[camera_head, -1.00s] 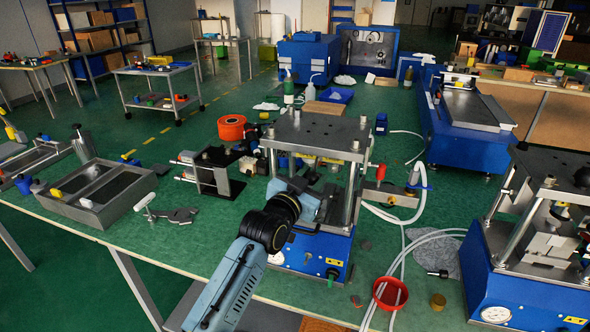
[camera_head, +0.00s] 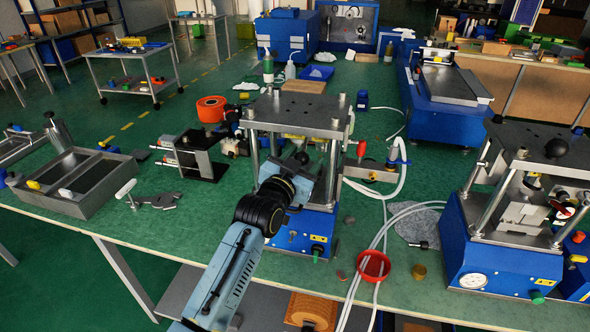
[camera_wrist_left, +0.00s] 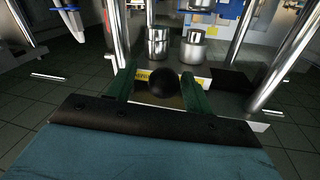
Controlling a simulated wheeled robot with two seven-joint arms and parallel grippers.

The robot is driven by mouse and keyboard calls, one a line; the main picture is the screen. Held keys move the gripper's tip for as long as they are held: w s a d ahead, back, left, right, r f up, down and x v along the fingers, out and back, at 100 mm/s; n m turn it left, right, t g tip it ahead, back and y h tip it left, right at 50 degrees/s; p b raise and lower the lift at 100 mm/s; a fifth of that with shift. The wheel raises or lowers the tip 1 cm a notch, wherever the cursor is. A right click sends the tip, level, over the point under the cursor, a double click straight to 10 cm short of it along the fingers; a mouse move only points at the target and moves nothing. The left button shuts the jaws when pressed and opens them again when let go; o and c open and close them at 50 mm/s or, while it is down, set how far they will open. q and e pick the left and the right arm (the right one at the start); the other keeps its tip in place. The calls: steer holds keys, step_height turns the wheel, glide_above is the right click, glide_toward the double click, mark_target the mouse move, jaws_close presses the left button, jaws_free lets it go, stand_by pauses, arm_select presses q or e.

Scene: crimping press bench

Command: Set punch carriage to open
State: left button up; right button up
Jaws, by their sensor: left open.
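The press (camera_head: 298,105) in the middle of the bench has a grey top plate, steel posts and a blue base. My left gripper (camera_head: 301,172) reaches in between its front posts, low above the base. In the left wrist view the two dark green fingers of the left gripper (camera_wrist_left: 158,84) are apart, with a black ball knob (camera_wrist_left: 166,83) between them. I cannot tell whether either finger touches the knob. The punch carriage behind the knob is mostly hidden by my arm in the head view. Two steel cylinders (camera_wrist_left: 193,45) stand behind the knob in the wrist view.
Steel posts (camera_wrist_left: 113,35) rise close on both sides of the gripper. A second press (camera_head: 510,235) stands at the right. A red bowl (camera_head: 373,266) and white hoses (camera_head: 392,210) lie right of the middle press.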

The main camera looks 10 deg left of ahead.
arm_select(q)
steer(key=v, duration=1.3)
arm_select(e)
steer(key=shift+d, duration=0.1)
